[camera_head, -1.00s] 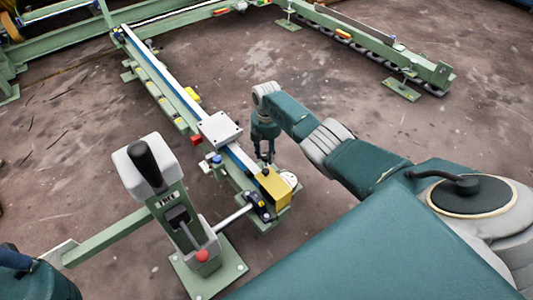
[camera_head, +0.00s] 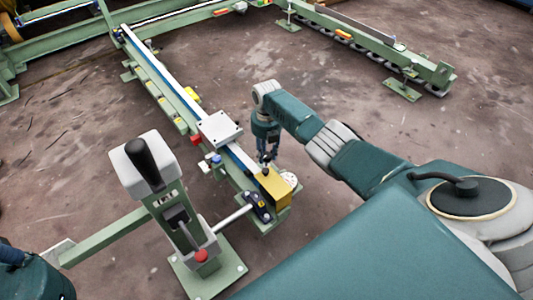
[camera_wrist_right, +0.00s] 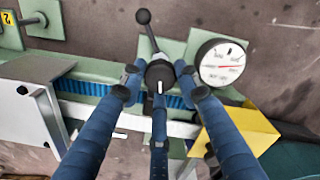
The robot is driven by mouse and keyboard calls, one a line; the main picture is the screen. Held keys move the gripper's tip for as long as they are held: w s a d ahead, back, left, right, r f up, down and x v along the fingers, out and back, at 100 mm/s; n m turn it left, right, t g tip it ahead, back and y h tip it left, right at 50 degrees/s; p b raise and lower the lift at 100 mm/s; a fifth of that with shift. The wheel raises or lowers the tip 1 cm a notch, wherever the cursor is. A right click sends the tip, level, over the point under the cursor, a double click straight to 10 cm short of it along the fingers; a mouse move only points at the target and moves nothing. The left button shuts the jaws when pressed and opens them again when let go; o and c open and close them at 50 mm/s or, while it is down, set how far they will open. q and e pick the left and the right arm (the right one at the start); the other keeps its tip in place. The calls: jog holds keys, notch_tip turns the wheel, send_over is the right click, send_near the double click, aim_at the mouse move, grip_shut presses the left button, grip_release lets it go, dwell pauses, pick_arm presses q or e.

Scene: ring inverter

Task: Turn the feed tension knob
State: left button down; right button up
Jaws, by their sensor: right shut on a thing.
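The feed tension knob (camera_wrist_right: 159,76) is a round black knob with a white mark, in the middle of the right wrist view. My right gripper (camera_wrist_right: 160,84) has its blue fingers around it and is shut on it. In the head view the right gripper (camera_head: 267,155) points down at the near end of the rail, just behind a yellow block (camera_head: 274,186). There the knob is small and partly hidden by the fingers. A white dial gauge (camera_wrist_right: 222,62) with a red needle sits right of the knob. My left gripper is out of view.
A black ball-ended lever (camera_wrist_right: 144,18) rises beyond the knob. A white plate (camera_head: 220,128) sits on the rail. A pedestal with a black-handled lever (camera_head: 147,160) and red-knobbed lever (camera_head: 201,256) stands at the near left. Open floor (camera_head: 330,85) lies beyond my right arm.

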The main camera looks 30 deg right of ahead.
jog(key=shift+n, duration=0.6)
jog(key=o, duration=1.1)
jog(key=shift+o, duration=0.2)
jog(key=shift+r, duration=0.1)
notch_tip(320, 180, up, 12)
